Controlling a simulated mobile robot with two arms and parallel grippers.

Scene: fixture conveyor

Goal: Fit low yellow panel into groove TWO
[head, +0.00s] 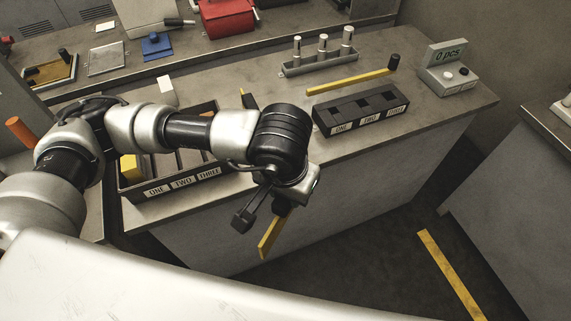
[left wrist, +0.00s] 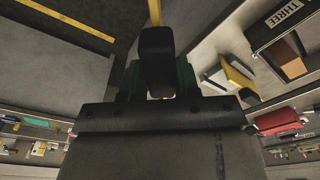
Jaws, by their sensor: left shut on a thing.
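My left gripper (head: 262,208) hangs in front of the bench's front edge, above the floor. It is shut on a yellow panel (head: 271,236), which points down and tilts. A strip of this panel (left wrist: 155,12) shows beyond the dark finger in the left wrist view. The black block (head: 361,110) with dark openings on top sits on the bench, to the right of my gripper and apart from it. Its front labels read ONE, TWO (head: 370,118) and THREE. A black tray (head: 172,190) with the same labels stands to the left, partly hidden by my left arm. My right gripper is out of view.
A yellow bar (head: 345,82) with a black knob lies behind the block. A holder (head: 320,66) with three pegs stands farther back. A counter (head: 447,72) reading "0 pcs" is at the right. A yellow piece (head: 129,168) is in the tray. Bare bench top lies around the block.

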